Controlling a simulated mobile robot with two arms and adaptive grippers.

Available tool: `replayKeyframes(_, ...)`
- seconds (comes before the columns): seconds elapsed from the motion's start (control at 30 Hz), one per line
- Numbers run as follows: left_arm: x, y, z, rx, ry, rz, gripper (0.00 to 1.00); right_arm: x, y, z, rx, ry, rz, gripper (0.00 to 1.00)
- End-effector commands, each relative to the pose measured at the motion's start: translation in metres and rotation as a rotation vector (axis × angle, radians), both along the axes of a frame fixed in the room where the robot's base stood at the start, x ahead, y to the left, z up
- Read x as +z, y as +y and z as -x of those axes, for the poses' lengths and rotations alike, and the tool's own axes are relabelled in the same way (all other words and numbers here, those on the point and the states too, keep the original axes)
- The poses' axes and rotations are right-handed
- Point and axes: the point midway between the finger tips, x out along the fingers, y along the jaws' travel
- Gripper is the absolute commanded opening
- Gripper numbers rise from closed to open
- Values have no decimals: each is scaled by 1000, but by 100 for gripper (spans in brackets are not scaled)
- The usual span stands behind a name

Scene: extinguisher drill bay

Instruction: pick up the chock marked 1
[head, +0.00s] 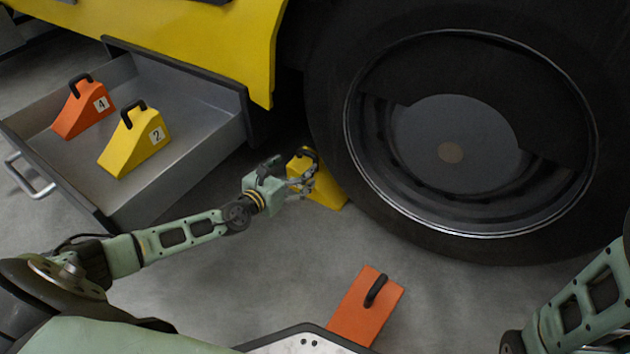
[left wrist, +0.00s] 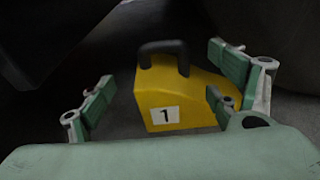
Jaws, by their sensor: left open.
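The yellow chock marked 1 (left wrist: 192,97) stands upright on the floor, its black handle on top and its number plate facing the left wrist camera. In the head view this chock (head: 330,192) is beside the big tyre, partly hidden by my left gripper (head: 308,183). My left gripper is open, and in the left wrist view its fingers (left wrist: 165,100) are spread to either side of the chock, not closed on it. My right arm shows at the right edge of the head view, but its gripper is out of view.
An open grey drawer (head: 205,140) at the left holds an orange chock marked 4 (head: 75,115) and a yellow chock marked 2 (head: 130,152). Another orange chock (head: 362,312) lies on the floor in front. The tyre (head: 330,110) stands close right of chock 1.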

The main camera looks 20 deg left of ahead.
Motion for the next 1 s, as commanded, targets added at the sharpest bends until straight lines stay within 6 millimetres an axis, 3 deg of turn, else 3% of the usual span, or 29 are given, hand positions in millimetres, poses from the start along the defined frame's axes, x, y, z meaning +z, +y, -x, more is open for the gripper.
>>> replayKeyframes(0.03,-5,-3,-9,1,-4,3,83,-9,0,0,0,0,0,0)
replayKeyframes(0.23,-10,-7,-34,1,-2,3,83,-22,0,0,0,1,0,0)
replayKeyframes(0.57,-9,-8,-39,0,2,4,82,-22,0,0,0,0,0,0)
replayKeyframes(1.0,-10,-7,-39,1,2,0,44,-22,0,0,0,0,0,0)
